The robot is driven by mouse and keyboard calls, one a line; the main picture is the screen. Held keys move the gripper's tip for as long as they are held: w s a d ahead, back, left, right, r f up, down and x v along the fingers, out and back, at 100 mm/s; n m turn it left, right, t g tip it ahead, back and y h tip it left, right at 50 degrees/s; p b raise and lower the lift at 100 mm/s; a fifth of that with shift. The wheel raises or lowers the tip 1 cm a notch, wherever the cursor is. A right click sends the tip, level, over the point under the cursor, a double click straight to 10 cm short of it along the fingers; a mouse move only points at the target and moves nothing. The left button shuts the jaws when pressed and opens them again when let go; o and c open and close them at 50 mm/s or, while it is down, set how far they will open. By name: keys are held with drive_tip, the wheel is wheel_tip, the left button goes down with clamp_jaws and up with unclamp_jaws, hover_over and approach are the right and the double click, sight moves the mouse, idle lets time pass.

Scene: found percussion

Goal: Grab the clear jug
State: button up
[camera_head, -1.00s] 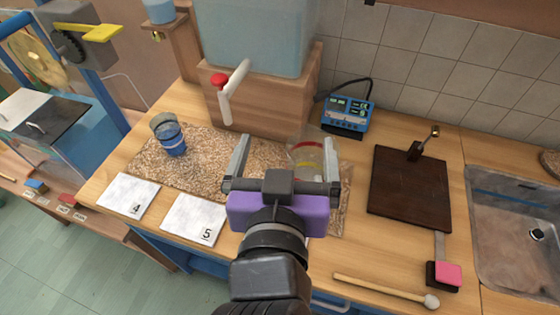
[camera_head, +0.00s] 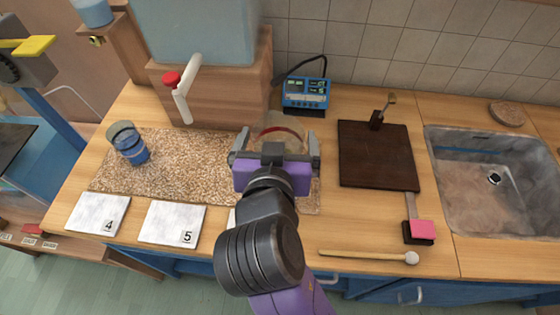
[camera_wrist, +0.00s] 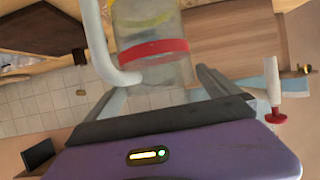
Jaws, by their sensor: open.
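The clear jug (camera_head: 279,125) stands at the right end of the speckled mat (camera_head: 190,175), partly hidden behind my gripper in the head view. In the wrist view the jug (camera_wrist: 158,68) shows a red band, a yellow band and what looks like a thick white handle (camera_wrist: 98,45) on its left side. My gripper (camera_head: 277,143) is open and faces the jug. Its fingers lie to either side of the jug's outline in the wrist view. Whether they touch the jug is unclear.
A wooden stand with a tank and a red-ended tap (camera_head: 183,88) rises behind. A blue meter (camera_head: 305,96), dark board (camera_head: 379,155), mallet (camera_head: 368,257) and sink (camera_head: 495,180) are near. Cards 4 and 5 lie in front.

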drive_tip(key=shift+w, duration=0.15)
drive_tip(key=c, duration=1.7)
drive_tip(key=shift+c, duration=0.7)
drive_tip(key=shift+r, duration=0.1)
